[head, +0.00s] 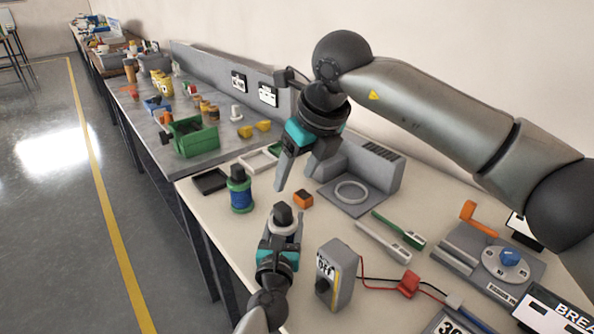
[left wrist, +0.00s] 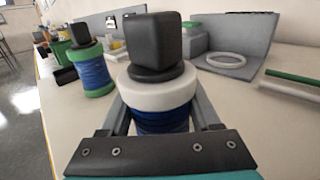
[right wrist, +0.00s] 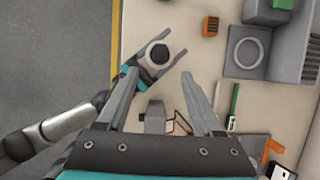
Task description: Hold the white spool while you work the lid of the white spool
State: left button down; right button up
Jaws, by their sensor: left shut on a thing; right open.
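The white spool (left wrist: 160,92) has white flanges, blue winding and a black square-knobbed lid (left wrist: 154,45) seated on its top. My left gripper (head: 279,240) is shut on the spool, with a finger on each side of it in the left wrist view. The spool stands upright; its lower part is hidden by the gripper. In the head view the lid (head: 283,214) shows above the white flange. My right gripper (head: 295,175) is open and empty, above and behind the spool, pointing down. In the right wrist view the lid (right wrist: 158,52) lies beyond its fingertips (right wrist: 160,75), apart from them.
A green spool (head: 241,194) with a black lid stands to the left. A grey switch box (head: 337,278) stands close at right of my left gripper.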

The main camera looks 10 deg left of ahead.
aim_at(283, 206)
jog(key=x, duration=1.2)
jog(key=shift+w, duration=0.1)
grip_shut()
dwell(0.7)
jog(key=shift+r, duration=0.25)
dwell(0.4)
jog(key=shift+r, duration=1.35)
jog(key=shift+r, duration=0.15)
jog(key=shift+r, duration=2.1)
pick_arm(q)
jog(key=shift+c, duration=0.2)
grip_release()
